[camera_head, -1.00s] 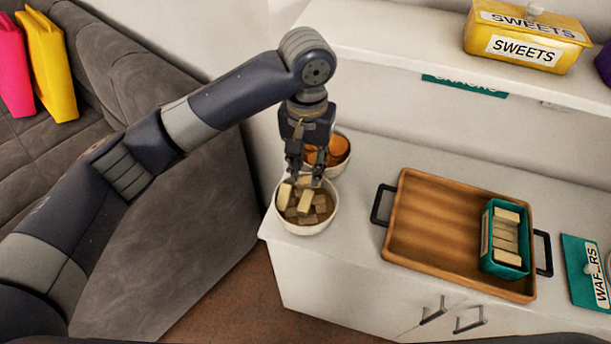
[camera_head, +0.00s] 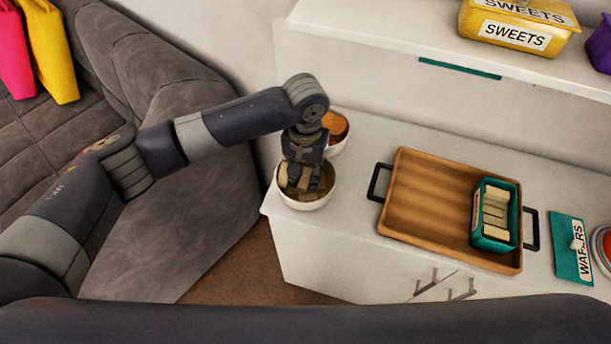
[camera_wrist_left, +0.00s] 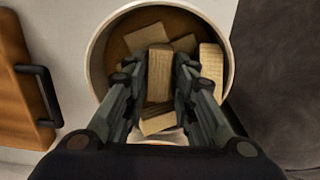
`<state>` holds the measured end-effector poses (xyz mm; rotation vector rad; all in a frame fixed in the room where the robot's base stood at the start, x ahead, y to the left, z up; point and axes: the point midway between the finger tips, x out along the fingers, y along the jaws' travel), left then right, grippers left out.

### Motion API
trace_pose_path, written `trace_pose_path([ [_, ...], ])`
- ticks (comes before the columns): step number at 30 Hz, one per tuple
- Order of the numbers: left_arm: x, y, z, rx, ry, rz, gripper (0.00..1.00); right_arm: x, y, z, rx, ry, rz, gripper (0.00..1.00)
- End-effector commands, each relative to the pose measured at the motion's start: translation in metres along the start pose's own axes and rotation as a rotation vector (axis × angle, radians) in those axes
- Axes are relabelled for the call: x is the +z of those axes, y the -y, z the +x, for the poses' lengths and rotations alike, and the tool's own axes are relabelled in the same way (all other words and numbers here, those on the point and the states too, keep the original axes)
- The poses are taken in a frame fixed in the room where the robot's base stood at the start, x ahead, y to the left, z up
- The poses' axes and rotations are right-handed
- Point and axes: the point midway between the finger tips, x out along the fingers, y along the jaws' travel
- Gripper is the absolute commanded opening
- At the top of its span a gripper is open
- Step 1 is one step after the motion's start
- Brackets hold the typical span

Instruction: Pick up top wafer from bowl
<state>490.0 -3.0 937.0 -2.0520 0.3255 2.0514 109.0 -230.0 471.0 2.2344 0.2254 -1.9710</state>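The white bowl (camera_head: 303,205) stands at the left end of the white counter and holds several pale wafers. In the left wrist view the bowl (camera_wrist_left: 97,62) has wafers lying at different angles. One upright-looking wafer (camera_wrist_left: 159,78) lies on top, between my fingers. My left gripper (camera_head: 304,187) points down into the bowl and hides part of its contents. In the left wrist view its fingers (camera_wrist_left: 160,72) are apart, one on each side of that wafer, with narrow gaps seeming to show. My right gripper is not in view.
A second bowl (camera_head: 338,147) with orange contents stands just behind. A wooden tray (camera_head: 425,205) with black handles holds a teal box (camera_head: 494,242) of wafers. A teal WAFERS lid (camera_head: 563,262) lies at right. A shelf above carries a yellow SWEETS box (camera_head: 512,30).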

Motion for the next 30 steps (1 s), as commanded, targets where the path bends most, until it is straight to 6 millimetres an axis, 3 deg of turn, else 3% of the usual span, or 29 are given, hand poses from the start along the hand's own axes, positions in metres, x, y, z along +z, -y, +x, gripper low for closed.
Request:
trace_pose_path([
  [4, 0.000, 0.000, 0.000, 0.000, 0.000, 0.000, 0.25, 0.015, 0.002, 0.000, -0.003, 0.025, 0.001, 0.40],
  [7, 0.000, 0.000, 0.000, 0.000, 0.000, 0.000, 0.12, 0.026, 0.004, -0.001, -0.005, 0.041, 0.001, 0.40],
  [10, 0.000, 0.000, 0.000, 0.000, 0.000, 0.000, 0.12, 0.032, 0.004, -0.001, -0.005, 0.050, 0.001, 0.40],
  [22, -0.001, 0.000, -0.005, 0.000, -0.001, 0.000, 0.11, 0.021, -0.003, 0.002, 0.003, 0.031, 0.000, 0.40],
  [30, 0.004, -0.001, -0.035, 0.002, 0.001, 0.002, 0.11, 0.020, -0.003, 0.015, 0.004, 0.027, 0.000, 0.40],
])
